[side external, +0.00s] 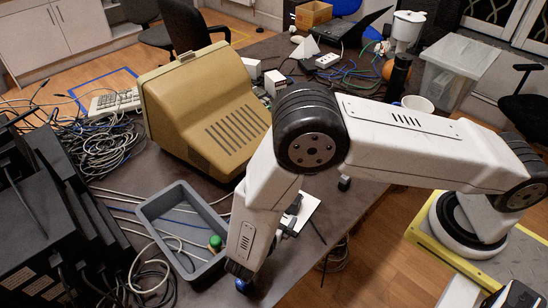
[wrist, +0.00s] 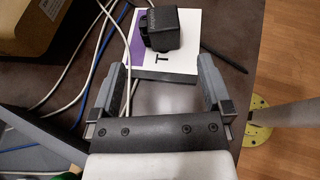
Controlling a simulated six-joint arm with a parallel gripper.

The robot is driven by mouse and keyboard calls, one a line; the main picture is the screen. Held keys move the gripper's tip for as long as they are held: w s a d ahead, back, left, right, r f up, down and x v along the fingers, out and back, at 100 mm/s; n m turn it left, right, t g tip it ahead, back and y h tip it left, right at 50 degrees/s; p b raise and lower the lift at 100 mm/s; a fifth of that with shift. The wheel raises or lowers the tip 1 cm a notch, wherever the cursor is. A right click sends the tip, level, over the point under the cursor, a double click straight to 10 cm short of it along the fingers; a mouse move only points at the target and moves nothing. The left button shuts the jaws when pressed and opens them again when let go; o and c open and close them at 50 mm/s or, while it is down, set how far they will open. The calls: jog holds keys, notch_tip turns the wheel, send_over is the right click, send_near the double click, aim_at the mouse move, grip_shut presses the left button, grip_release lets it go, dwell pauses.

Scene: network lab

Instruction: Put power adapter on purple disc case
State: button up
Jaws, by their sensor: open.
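The power adapter (wrist: 165,30) is a black block with a short dark end. In the wrist view it appears to rest on the purple disc case (wrist: 184,58), a flat white and purple square with a letter T on it. The case lies on the dark table near its edge. My gripper (wrist: 163,70) is open and empty, its two grey fingers apart at the near edge of the case, with the adapter beyond them. In the side view the white of the case (side external: 309,208) shows beside my wrist, which partly hides this area. The adapter is hard to make out there.
A grey tray (side external: 150,212) with a green-topped item stands left of my wrist. A beige monitor (side external: 205,105) stands behind it. Loose cables (wrist: 107,50) run left of the case. A thin black pen-like rod (wrist: 223,56) lies right of it, near the table edge.

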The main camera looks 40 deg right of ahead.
jog(key=s+d+r+m+g+y, duration=0.1)
jog(key=s+d+r+m+y, duration=0.1)
jog(key=d+r+m+y, duration=0.4)
jog(key=s+d+r+m+g+y, duration=0.1)
jog(key=d+r+m+y, duration=0.5)
jog(key=r+m, duration=0.6)
jog(key=s+d+m, duration=0.1)
jog(key=d+m, duration=0.1)
jog(key=m, duration=0.2)
jog(key=shift+s+d+r, duration=0.2)
jog(key=shift+s+r, duration=0.05)
jog(key=shift+s, duration=0.15)
